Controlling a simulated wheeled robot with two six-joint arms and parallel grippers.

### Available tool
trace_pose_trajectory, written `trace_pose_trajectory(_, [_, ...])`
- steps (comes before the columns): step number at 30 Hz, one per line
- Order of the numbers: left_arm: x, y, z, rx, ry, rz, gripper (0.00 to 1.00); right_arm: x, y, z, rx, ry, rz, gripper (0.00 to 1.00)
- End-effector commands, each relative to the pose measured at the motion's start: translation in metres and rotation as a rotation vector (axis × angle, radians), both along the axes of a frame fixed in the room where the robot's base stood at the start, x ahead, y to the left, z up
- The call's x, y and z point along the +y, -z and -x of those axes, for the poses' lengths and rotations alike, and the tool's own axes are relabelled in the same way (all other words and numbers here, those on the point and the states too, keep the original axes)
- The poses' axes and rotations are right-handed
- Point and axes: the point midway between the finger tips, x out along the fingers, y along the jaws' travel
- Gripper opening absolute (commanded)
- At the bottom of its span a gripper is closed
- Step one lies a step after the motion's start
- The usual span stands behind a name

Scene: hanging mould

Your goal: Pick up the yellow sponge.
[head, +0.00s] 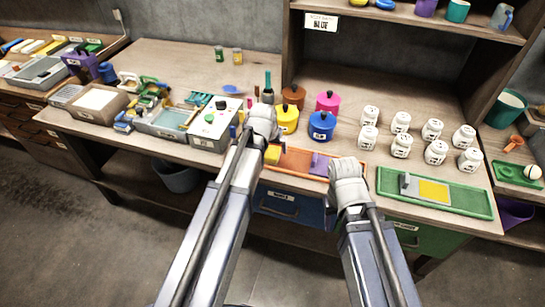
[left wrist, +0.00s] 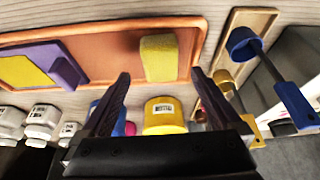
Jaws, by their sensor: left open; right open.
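The yellow sponge (head: 272,155) lies at the left end of an orange tray (head: 296,163) near the table's front edge, partly hidden by my left arm. In the left wrist view the sponge (left wrist: 158,58) lies on the orange tray (left wrist: 110,45), beyond and between my fingertips. My left gripper (left wrist: 160,74) is open and empty, with its fingers apart from the sponge; in the head view it (head: 262,122) is over the table by the tray. My right gripper (head: 347,172) is by the tray's right end; its fingertips are not clear.
A purple block (head: 320,164) shares the tray. Behind it stand a yellow pot (head: 287,119), a blue pot (head: 322,126) and several white jars (head: 402,146). A grey control box (head: 211,128) is at left, a green tray (head: 470,202) at right.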

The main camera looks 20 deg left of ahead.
Motion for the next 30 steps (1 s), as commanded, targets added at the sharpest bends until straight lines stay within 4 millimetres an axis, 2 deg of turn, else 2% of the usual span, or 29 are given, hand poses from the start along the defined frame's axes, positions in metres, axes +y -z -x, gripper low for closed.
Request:
trace_pose_trajectory(1, [0.0,0.009,-0.002,0.0,0.0,0.0,0.97,0.0,0.009,0.0,0.0,0.0,0.0,0.5])
trace_pose_trajectory(9, [0.001,0.041,-0.015,0.0,0.0,0.0,0.97,0.0,0.041,0.0,0.0,0.0,0.0,0.5])
trace_pose_trajectory(19, [0.001,0.042,-0.017,0.0,0.0,0.0,0.97,0.0,0.042,0.0,0.0,0.0,0.0,0.5])
trace_pose_trajectory(30, [0.001,0.042,-0.017,0.0,0.0,0.0,0.56,0.0,0.042,0.0,0.0,0.0,0.0,0.5])
